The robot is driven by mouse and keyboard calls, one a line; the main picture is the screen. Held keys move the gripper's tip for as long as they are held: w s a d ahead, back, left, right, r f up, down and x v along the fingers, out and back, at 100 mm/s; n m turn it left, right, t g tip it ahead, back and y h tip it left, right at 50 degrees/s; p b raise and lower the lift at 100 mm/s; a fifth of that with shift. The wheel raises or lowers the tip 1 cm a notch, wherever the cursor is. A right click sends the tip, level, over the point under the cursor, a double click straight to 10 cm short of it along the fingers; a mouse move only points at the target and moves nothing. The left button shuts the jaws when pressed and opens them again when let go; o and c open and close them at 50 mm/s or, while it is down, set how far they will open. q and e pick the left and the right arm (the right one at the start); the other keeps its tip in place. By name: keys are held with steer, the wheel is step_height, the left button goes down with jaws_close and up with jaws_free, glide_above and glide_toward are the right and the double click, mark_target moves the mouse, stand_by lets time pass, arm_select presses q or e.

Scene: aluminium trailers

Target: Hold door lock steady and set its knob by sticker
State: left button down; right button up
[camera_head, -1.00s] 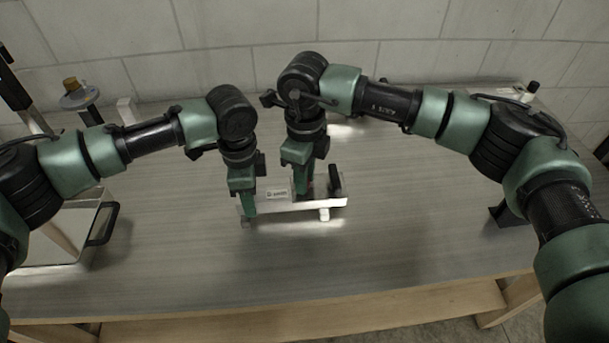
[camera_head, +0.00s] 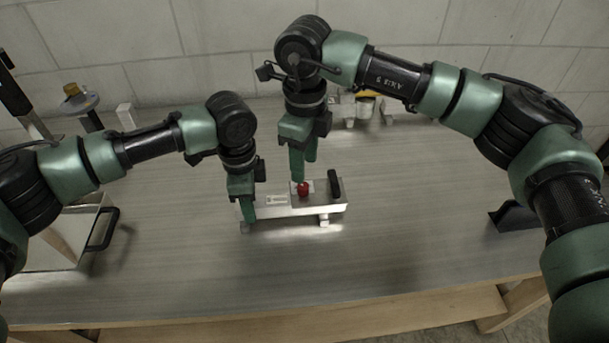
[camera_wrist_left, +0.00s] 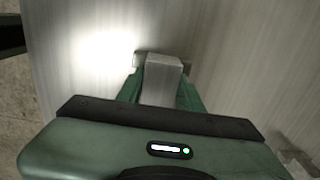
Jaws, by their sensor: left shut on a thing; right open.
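The door lock (camera_head: 270,211) is a pale metal bar lying on the table, with a black handle (camera_head: 335,184) at its right end and a red knob (camera_head: 304,189) near it. A small white sticker (camera_head: 277,200) with dark marks is on the plate left of the knob. My left gripper (camera_head: 247,212) is shut on the lock's left end; the left wrist view shows the metal end (camera_wrist_left: 161,80) between its fingers. My right gripper (camera_head: 304,174) is open and empty just above the knob, fingers pointing down. The knob's pointing direction is too small to tell.
A metal box with a black handle (camera_head: 103,226) stands at the left. A grey round piece with a brown top (camera_head: 72,95) is behind it. A yellow and white item (camera_head: 365,106) stands at the back.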

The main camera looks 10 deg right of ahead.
mark_target(304, 185)
step_height(304, 185, up, 6)
steer(key=shift+f, duration=0.2)
arm_select(q)
steer(key=c, duration=0.8)
jaws_free()
steer(key=shift+c, duration=0.2)
